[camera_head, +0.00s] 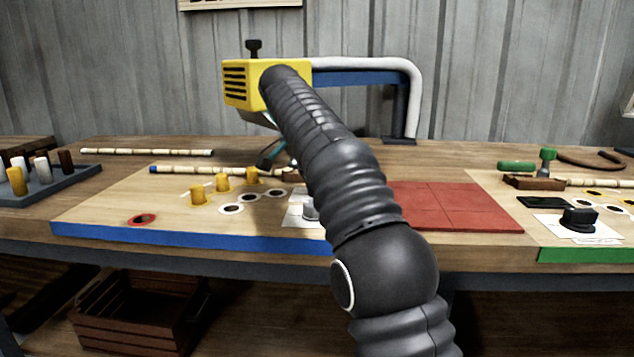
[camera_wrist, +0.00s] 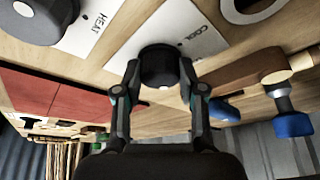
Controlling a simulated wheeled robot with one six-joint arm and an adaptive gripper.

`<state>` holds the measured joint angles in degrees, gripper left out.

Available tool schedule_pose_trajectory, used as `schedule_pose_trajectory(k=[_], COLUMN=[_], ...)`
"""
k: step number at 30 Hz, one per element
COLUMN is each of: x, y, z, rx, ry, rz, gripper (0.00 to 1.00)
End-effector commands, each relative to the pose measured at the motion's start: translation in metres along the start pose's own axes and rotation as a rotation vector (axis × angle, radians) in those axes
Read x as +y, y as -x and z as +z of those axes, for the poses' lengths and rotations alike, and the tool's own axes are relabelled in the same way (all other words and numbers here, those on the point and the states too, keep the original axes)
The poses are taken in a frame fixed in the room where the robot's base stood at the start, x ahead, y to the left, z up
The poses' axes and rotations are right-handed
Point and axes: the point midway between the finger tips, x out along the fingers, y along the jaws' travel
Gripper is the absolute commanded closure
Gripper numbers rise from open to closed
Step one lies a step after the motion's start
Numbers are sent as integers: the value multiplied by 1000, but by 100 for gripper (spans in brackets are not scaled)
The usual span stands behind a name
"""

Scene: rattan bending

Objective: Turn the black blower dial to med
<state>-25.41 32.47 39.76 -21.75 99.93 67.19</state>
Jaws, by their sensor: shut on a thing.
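The black blower dial (camera_wrist: 159,66) is between the fingers of my gripper (camera_wrist: 160,76) in the wrist view. One finger is on each side of it and the gripper is shut on it. The dial stands on a white card (camera_wrist: 205,42) with the word COOL showing; other markings are covered. A small white mark shows on the dial's side facing my palm. I cannot read its setting. In the head view my arm hides the dial.
A grey dial (camera_head: 310,209) stands close by on a card marked HEAT. Yellow pegs (camera_head: 223,183) stand to the left. Red tiles (camera_head: 452,207) lie to the right. A yellow machine (camera_head: 241,84) stands behind. Another black dial (camera_head: 579,220) sits far right.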

Motion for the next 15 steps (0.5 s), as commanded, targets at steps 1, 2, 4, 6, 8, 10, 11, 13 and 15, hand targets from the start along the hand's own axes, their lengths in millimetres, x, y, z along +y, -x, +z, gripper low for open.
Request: schedule_pose_trajectory(k=[1,2,4,6,8,10,11,13,15], x=[0,0,0,0,0,0,0,0,0], y=[1,1,1,1,1,1,1,0,0], z=[-1,-1,-1,-1,-1,0,0,0,0], rx=[2,2,2,2,1,1,1,1,1], ry=[0,0,0,0,0,0,1,1,1], rz=[-3,-3,-3,-3,-3,-3,-2,-2,-2], gripper=[95,95,95,55,40,35,35,35,35])
